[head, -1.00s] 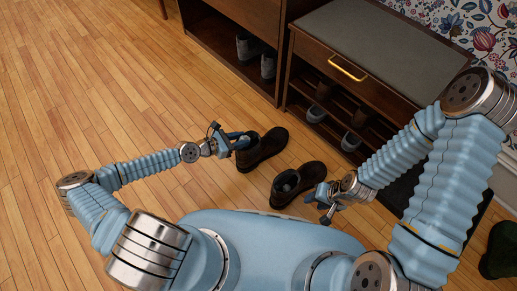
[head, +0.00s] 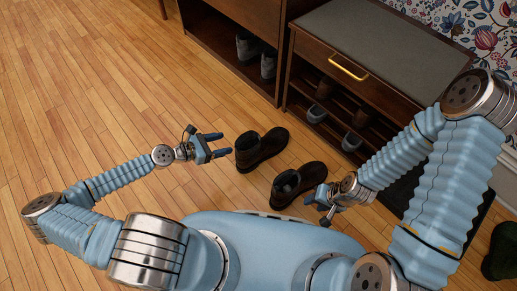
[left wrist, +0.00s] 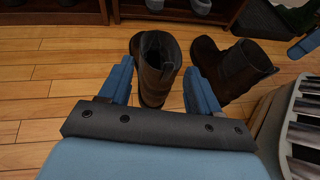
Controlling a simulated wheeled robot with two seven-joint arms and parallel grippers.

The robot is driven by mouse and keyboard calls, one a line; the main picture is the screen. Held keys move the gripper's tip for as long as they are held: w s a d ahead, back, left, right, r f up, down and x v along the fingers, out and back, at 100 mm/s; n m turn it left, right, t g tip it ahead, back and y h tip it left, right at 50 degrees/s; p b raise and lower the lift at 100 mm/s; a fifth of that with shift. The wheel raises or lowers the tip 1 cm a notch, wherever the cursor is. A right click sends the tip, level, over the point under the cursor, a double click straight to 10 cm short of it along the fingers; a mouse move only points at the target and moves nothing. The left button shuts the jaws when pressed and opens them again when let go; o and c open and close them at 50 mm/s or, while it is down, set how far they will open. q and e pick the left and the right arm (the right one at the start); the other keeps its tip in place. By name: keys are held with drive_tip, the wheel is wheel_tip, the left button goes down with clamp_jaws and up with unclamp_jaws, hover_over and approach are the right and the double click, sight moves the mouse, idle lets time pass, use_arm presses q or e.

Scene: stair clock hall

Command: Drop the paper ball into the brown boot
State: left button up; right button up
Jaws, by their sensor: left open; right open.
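Two dark brown boots stand upright side by side on the floor. The far boot (head: 264,150) also shows in the left wrist view (left wrist: 154,82), beyond and between the fingertips. The near boot (head: 299,186) also shows there at the right (left wrist: 228,74). My left gripper (head: 222,145) is open and empty, left of the far boot and apart from it. I cannot make out a paper ball in either view; the boots' depths are hidden.
A dark wooden bench (head: 358,73) with a grey top and shoe shelves stands behind the boots. A taller cabinet (head: 220,35) holding shoes stands left of it. A dark green object (head: 500,252) is at far right. The wooden floor at left is clear.

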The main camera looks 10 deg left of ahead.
use_arm(q)
drive_tip(key=v, duration=0.5)
drive_tip(key=shift+s+a+r, duration=0.15)
drive_tip(key=shift+s+a, duration=0.05)
drive_tip(key=shift+a, duration=0.1)
